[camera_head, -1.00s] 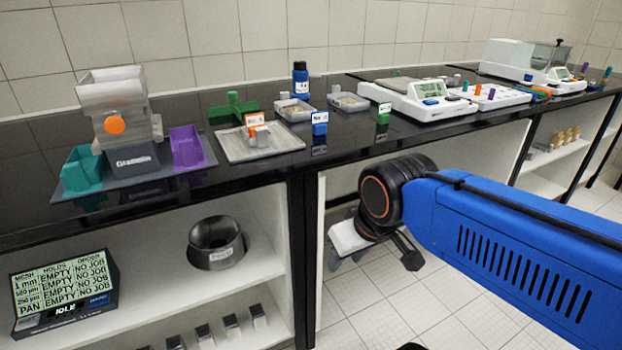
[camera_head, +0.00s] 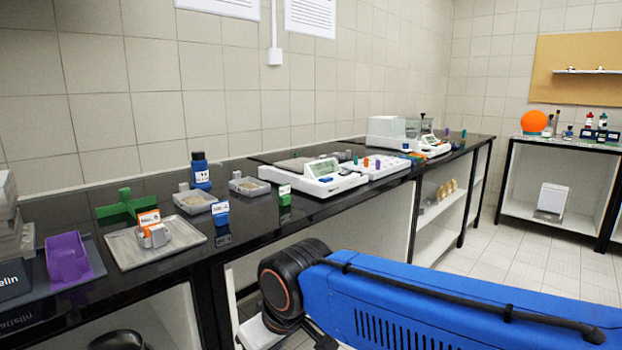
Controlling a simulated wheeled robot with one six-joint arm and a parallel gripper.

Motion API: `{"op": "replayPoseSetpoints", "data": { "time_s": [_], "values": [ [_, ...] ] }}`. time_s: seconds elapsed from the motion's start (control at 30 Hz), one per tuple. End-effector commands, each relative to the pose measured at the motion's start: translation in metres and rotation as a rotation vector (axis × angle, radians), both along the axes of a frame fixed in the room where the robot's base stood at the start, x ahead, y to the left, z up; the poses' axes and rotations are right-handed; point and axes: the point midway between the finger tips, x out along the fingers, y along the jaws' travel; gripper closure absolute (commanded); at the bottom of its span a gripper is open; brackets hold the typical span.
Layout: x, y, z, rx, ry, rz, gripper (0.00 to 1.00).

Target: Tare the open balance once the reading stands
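The open balance (camera_head: 318,186) stands on the black bench at the middle of the head view. It is white, with a flat uncovered weighing pan at its back left, a grey display (camera_head: 323,168) and a blue button patch on the front. The digits are too small to read. A second balance (camera_head: 395,134) with a clear draft shield stands farther right. My gripper (camera_head: 262,334) is low at the bottom edge, in front of the bench and below its top, well apart from the balance. It is mostly cut off and hidden behind my wrist, so its fingers cannot be judged.
A white tray with coloured pegs (camera_head: 380,166) sits right of the open balance. Left are a green-tagged block (camera_head: 284,195), sample trays (camera_head: 249,186), a blue bottle (camera_head: 200,172) and a purple scoop (camera_head: 68,262). The floor (camera_head: 470,240) right of the bench is clear.

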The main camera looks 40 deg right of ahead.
Motion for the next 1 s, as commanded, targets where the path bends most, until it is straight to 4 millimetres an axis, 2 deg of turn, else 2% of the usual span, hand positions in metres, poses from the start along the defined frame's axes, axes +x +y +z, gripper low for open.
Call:
{"op": "replayPoseSetpoints", "data": {
  "time_s": [0.23,0.3,0.4,1.0],
  "values": [
    [0.0,0.0,0.0,0.0,0.0,0.0,0.64],
    [0.0,0.0,0.0,0.0,0.0,0.0,0.8],
    [0.0,0.0,0.0,0.0,0.0,0.0,1.0],
    [0.0,0.0,0.0,0.0,0.0,0.0,1.0]
  ]
}}
